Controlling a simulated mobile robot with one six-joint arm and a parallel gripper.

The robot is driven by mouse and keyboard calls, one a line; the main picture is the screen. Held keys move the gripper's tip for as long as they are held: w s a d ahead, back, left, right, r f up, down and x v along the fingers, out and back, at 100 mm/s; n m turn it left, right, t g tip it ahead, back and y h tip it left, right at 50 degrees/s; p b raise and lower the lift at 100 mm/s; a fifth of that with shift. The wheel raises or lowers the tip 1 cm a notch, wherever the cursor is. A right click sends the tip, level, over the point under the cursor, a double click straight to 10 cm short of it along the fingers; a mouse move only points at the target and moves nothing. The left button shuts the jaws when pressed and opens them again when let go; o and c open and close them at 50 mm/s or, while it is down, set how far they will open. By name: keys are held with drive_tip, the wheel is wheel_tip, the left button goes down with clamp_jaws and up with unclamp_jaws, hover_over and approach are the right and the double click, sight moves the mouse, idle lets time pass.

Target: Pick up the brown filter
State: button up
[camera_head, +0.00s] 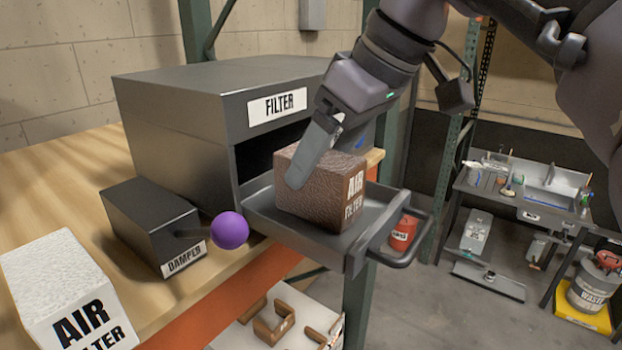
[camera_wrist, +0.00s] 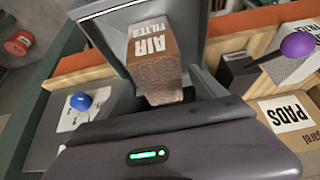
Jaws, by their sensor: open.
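The brown filter (camera_head: 318,188) is a rough brown block marked "AIR FILTER". It sits in the pulled-out drawer (camera_head: 272,218) of the dark grey box labelled "FILTER" (camera_head: 200,100). My gripper (camera_head: 312,158) is at the brown filter, with one light grey finger in front of its near side in the head view. The other finger is hidden there. The jaws are open, and I cannot tell whether they touch it. In the wrist view, the brown filter (camera_wrist: 153,62) lies just ahead of my gripper body, its lettered face showing.
The drawer's handle (camera_head: 405,245) sticks out over the bench edge. A black damper box (camera_head: 150,220) with a purple knob (camera_head: 230,230) stands left of the drawer. A white air filter (camera_head: 65,285) is at the lower left. A green post (camera_head: 362,300) stands beside the bench.

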sight(310, 183)
drive_tip(key=shift+s+a+f, duration=0.2)
drive_tip(key=shift+a+f, duration=0.4)
drive_tip(key=shift+f, duration=0.25)
drive_tip(key=w+f, duration=0.2)
drive_tip(key=f, duration=0.1)
drive_tip(key=shift+a+f, duration=0.15)
drive_tip(key=shift+f, duration=0.05)
drive_tip(key=shift+w+a+f, duration=0.1)
drive_tip(key=shift+w+a, duration=0.05)
drive_tip(key=shift+a, duration=0.2)
drive_tip(key=shift+s, duration=0.3)
drive_tip(key=shift+c, duration=1.1)
drive_tip(key=shift+d, duration=0.25)
drive_tip(key=c, duration=0.7)
drive_tip(key=shift+a, duration=0.1)
drive_tip(key=c, duration=0.5)
drive_tip(key=shift+r, duration=0.2)
